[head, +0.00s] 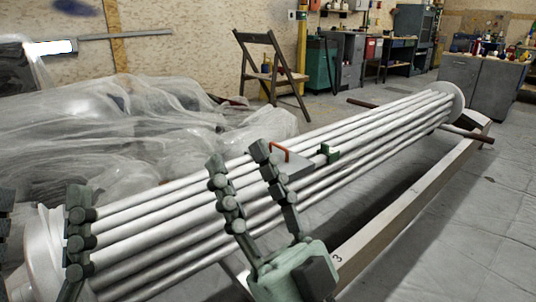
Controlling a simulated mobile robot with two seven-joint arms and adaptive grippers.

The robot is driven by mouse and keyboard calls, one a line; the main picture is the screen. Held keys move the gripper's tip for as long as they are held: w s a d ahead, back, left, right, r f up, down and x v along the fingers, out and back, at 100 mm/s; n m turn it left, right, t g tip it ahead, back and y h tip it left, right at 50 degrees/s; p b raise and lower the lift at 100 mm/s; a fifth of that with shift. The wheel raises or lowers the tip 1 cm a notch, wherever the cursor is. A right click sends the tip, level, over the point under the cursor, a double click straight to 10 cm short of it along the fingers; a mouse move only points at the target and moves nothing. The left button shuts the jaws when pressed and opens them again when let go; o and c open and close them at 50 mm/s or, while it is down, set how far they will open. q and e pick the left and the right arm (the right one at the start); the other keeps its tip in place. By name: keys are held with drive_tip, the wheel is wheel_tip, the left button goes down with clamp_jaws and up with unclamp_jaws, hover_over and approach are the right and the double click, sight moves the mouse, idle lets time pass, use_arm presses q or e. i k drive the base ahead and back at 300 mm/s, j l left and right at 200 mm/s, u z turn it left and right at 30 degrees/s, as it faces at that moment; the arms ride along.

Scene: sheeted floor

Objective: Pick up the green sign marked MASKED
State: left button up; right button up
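A small green object (328,153) stands on the long pale metal tubes (378,125), near the middle of the bundle. It may be the green sign; I can read no lettering on it. My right gripper (238,158) is over the tubes, to the left of and nearer than the green object. Its two fingers are apart with only tubes visible between them, and it does not touch the green object. My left gripper (40,197) is at the left edge, by the near end of the tubes. Its fingers look apart; its base is cut off.
A grey plate with a red handle (281,152) lies on the tubes between my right gripper and the green object. Clear plastic sheeting (130,125) covers things at left. A beam (400,215) runs along the right. A folding chair (268,75) stands behind. Floor at right is free.

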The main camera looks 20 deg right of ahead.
sight(333, 153)
drive_tip(key=z, duration=1.1)
